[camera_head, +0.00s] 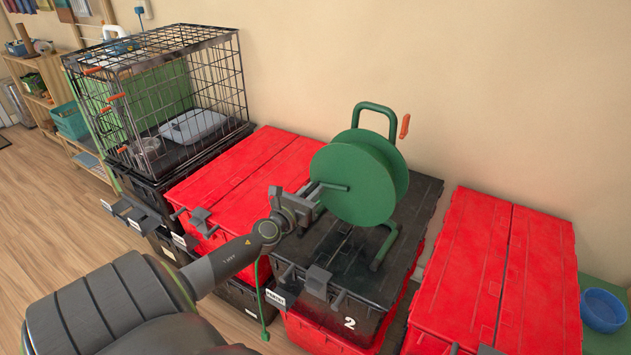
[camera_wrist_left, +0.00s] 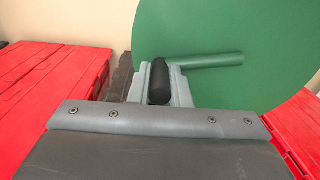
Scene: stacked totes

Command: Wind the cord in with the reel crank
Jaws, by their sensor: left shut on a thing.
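A green cord reel (camera_head: 355,180) stands upright on a black tote lid (camera_head: 345,255), its disc facing my left arm. A green crank arm (camera_head: 335,186) sticks out from the disc; it also shows in the left wrist view (camera_wrist_left: 208,61). My left gripper (camera_head: 308,196) is at the crank, shut on the dark crank handle (camera_wrist_left: 160,82), which shows between the fingers in the left wrist view. The green cord (camera_head: 260,290) hangs down the front of the totes, with an end near the bottom. My right gripper is not in view.
Red-lidded totes stand left (camera_head: 240,180) and right (camera_head: 500,265) of the reel. A wire crate (camera_head: 165,95) sits on black totes at the back left. A blue bowl (camera_head: 603,308) is at the far right. Wooden floor (camera_head: 60,230) is clear at left.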

